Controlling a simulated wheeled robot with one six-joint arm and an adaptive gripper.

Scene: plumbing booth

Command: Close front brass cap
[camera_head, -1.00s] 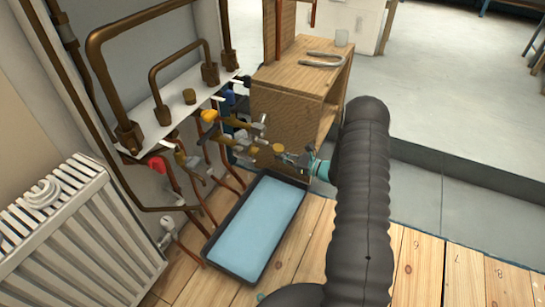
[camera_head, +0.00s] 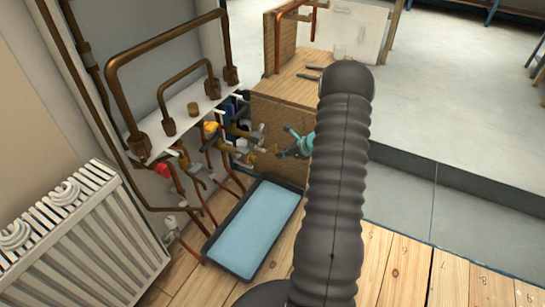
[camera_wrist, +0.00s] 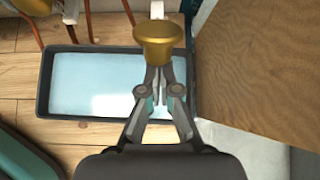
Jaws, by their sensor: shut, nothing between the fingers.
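The brass cap (camera_wrist: 158,40) is a round gold knob straight ahead of my gripper (camera_wrist: 157,78) in the wrist view. The fingers are shut and empty, with their tips close together just below the cap in the picture. Whether they touch the cap cannot be told. In the head view my gripper (camera_head: 278,153) is at the right end of the brass and grey valve fittings (camera_head: 243,140), beside the wooden cabinet. The cap is hard to pick out there.
A black-rimmed tray (camera_head: 210,247) with a light blue inside lies on the plank floor below the pipes. The wooden cabinet (camera_head: 285,118) stands close on the right, its panel (camera_wrist: 255,60) large in the wrist view. A white radiator (camera_head: 85,245) is at left.

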